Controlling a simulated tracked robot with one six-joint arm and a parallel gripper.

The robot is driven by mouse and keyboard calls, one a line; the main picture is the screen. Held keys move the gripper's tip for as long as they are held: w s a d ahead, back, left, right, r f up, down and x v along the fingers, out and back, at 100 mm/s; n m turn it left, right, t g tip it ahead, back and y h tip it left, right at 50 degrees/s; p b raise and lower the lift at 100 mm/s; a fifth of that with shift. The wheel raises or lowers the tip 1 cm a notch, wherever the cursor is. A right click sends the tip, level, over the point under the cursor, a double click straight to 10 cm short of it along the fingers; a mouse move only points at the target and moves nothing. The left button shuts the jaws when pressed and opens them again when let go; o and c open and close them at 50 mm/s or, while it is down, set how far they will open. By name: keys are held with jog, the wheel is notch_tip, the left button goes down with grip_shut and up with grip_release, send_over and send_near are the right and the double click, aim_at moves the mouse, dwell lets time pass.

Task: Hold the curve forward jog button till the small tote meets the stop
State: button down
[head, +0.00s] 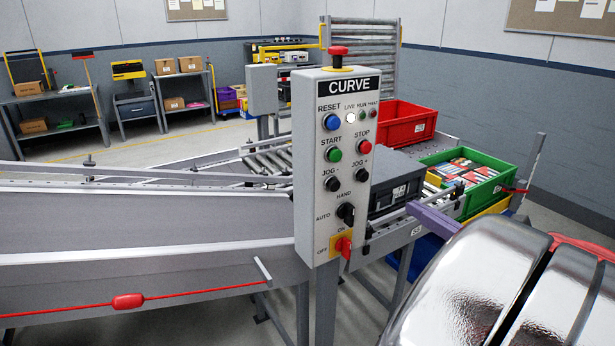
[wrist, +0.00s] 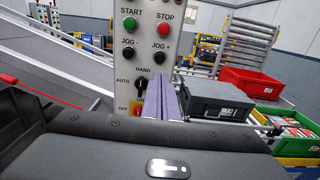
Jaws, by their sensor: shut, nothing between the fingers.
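The CURVE panel (head: 331,150) stands upright in the middle of the head view. Its black JOG + button (head: 359,178) is at the right, beside the JOG - button (head: 332,183); JOG + also shows in the wrist view (wrist: 160,58). My gripper (head: 412,208) has purple fingers, shut and empty, to the right of the panel. In the wrist view the fingertips (wrist: 168,79) appear just below JOG +; no contact is visible. A dark grey tote (head: 396,187) sits on the conveyor behind the panel. I cannot tell which tote is the small one, and no stop is clearly identifiable.
A red tote (head: 402,122) and a green tote (head: 468,178) filled with colourful items stand behind. The panel also carries a black selector (head: 346,213) and a red switch (head: 343,247). A red pull cord (head: 128,301) runs along the conveyor side at left.

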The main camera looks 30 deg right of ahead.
aim_at(366, 178)
jog(key=w, duration=1.3)
jog(key=shift+w+a, duration=0.15)
jog(key=shift+a, duration=0.1)
jog(key=shift+d, duration=0.15)
